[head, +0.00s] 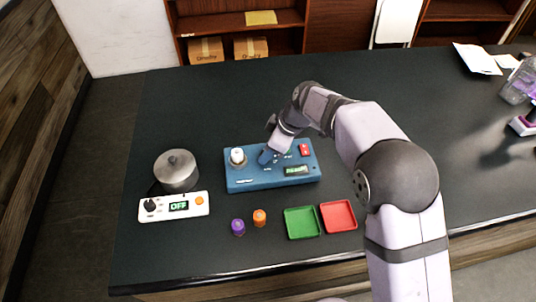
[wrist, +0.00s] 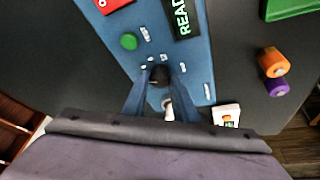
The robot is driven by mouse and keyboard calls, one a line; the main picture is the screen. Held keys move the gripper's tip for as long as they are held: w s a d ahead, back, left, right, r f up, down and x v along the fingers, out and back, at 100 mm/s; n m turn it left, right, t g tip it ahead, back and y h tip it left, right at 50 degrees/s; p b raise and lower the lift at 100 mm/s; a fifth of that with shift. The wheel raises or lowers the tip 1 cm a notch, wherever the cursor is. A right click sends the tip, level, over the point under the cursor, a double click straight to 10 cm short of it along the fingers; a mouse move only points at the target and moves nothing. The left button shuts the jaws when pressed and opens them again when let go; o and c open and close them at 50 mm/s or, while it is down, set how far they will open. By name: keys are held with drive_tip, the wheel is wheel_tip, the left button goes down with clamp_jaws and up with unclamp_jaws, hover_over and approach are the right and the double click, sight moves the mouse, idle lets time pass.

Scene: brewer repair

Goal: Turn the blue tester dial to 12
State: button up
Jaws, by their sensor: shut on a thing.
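The blue tester (head: 250,181) lies on the dark table in the head view; its blue face also shows in the wrist view (wrist: 200,55). Its dark round dial (wrist: 160,74) sits between the fingertips of my gripper (wrist: 160,80), which is shut on it. In the head view my gripper (head: 268,157) hides the dial. Small white labels surround the dial, too blurred to read, and I cannot tell which number it points to. The tester's display (wrist: 181,17) shows green letters starting "READ", partly cut off.
A white bulb (head: 237,155), a red switch (head: 303,149) and a green button (wrist: 129,41) are on the tester. A pot (head: 176,170) stands by a white "OFF" panel (head: 180,207). Purple (head: 238,228) and orange (head: 260,217) pieces, green (head: 301,235) and red (head: 338,230) trays lie in front.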

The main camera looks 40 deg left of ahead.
drive_tip(key=m+t+b, duration=0.1)
drive_tip(key=m, duration=0.1)
drive_tip(key=shift+s+m, duration=0.15)
drive_tip(key=shift+m, duration=0.25)
drive_tip(key=m+t, duration=0.1)
drive_tip(key=m, duration=0.1)
drive_tip(key=shift+r+m, duration=0.15)
drive_tip(key=shift+m, duration=0.25)
drive_tip(key=m+t, duration=0.1)
drive_tip(key=m, duration=0.1)
drive_tip(key=m+h, duration=0.1)
drive_tip(key=m, duration=0.1)
drive_tip(key=shift+s+a+t, duration=0.15)
drive_tip(key=shift+s+t, duration=0.05)
drive_tip(key=shift+t, duration=0.2)
drive_tip(key=m+h+b, duration=0.1)
drive_tip(key=m, duration=0.2)
drive_tip(key=m+t+b, duration=0.1)
drive_tip(key=m, duration=0.1)
drive_tip(key=shift+s+a+f+m+h, duration=0.1)
drive_tip(key=shift+a+f+m+h, duration=0.1)
drive_tip(key=shift+m+h, duration=0.2)
drive_tip(key=m+h, duration=0.1)
drive_tip(key=m, duration=0.1)
drive_tip(key=m+h, duration=0.1)
drive_tip(key=m, duration=0.1)
drive_tip(key=shift+a+r+m+t, duration=0.1)
drive_tip(key=shift+m+t, duration=0.2)
drive_tip(key=shift+m, duration=0.1)
